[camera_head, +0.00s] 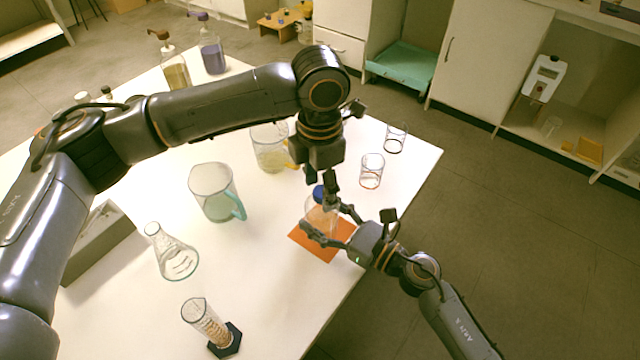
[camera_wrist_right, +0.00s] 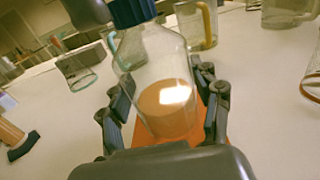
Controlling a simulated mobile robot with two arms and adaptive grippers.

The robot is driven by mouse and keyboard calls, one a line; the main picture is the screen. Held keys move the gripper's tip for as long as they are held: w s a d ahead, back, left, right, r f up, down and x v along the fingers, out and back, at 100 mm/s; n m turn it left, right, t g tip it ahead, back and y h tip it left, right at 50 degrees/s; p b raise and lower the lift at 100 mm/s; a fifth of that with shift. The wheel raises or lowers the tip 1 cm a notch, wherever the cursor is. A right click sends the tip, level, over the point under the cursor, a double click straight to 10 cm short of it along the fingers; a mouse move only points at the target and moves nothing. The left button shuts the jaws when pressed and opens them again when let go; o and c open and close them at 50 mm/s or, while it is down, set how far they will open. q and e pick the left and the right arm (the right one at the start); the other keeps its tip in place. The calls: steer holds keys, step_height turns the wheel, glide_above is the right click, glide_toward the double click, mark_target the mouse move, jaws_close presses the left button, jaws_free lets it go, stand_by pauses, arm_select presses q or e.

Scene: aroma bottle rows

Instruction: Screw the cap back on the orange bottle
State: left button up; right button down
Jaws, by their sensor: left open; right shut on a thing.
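The clear glass bottle (camera_head: 317,218) with orange contents stands upright on an orange mat (camera_head: 318,256). My right gripper (camera_head: 321,216) is shut around its body; in the right wrist view the fingers flank the bottle (camera_wrist_right: 160,75). The blue cap (camera_head: 319,193) sits at the top of the bottle, and it also shows at the top edge of the right wrist view (camera_wrist_right: 133,10). I cannot tell how tightly it is seated. My left gripper (camera_head: 325,186) is open and points down at the cap, partly hiding it.
A glass beaker (camera_head: 371,170) and another (camera_head: 396,137) stand behind on the white table. A teal-handled jug (camera_head: 212,190), a yellow-handled jug (camera_head: 268,150), a flask (camera_head: 172,255) and a cylinder (camera_head: 207,322) stand to the left. The table's right edge is close.

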arm_select(q)
step_height(320, 180, up, 4)
steer(key=shift+r, duration=0.15)
steer(key=shift+c, duration=0.2)
